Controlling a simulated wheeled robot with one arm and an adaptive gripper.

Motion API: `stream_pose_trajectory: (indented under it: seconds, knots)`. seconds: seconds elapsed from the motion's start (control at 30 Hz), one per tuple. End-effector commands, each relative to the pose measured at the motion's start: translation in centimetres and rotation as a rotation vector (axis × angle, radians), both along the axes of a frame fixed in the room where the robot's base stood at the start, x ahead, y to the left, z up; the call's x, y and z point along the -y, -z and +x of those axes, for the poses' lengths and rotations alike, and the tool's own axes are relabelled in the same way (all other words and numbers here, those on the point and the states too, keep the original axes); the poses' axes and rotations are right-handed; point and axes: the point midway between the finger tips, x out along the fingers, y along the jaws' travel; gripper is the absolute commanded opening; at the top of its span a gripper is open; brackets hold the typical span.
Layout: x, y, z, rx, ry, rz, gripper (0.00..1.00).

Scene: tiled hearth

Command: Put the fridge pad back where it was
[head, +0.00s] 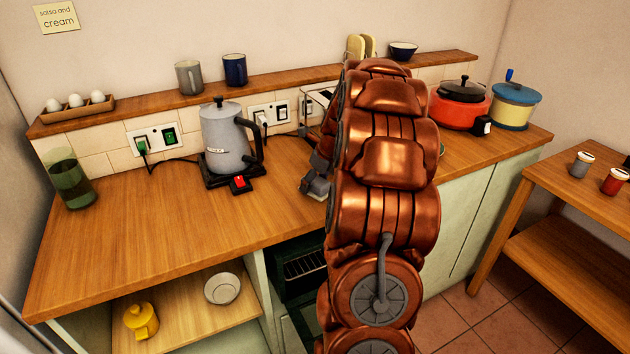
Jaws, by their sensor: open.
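A small pale yellow sheet (57,17) with the words "salsa and cream" is on the wall at the upper left. I cannot tell whether it is the fridge pad, and nothing else in view looks clearly like one. My copper arm rises through the middle of the picture and hides part of the worktop. My gripper (317,182) shows only in part, as grey pieces at the left side of the arm, over the worktop. It is open; nothing is visible in it.
A grey kettle (229,138) stands on the wooden worktop (140,235), with a toaster (319,101) behind my arm. A green glass (70,180) is at the left; red (460,107) and blue-yellow pots (514,107) are at the right. The worktop's left front is clear. A side table (575,165) holds two jars.

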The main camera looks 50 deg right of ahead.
Motion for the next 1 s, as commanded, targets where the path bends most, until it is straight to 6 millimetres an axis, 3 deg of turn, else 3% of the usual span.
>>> stream_pose_trajectory:
  seconds: [0.23,0.7,1.0]
  knots:
    - [0.1,-1.9,-0.7,0.002,0.002,-0.001,0.72]
    - [0.3,-9.6,-3.8,0.002,0.0,-0.003,0.72]
    - [0.3,-11.4,-4.5,0.002,0.0,-0.002,0.72]
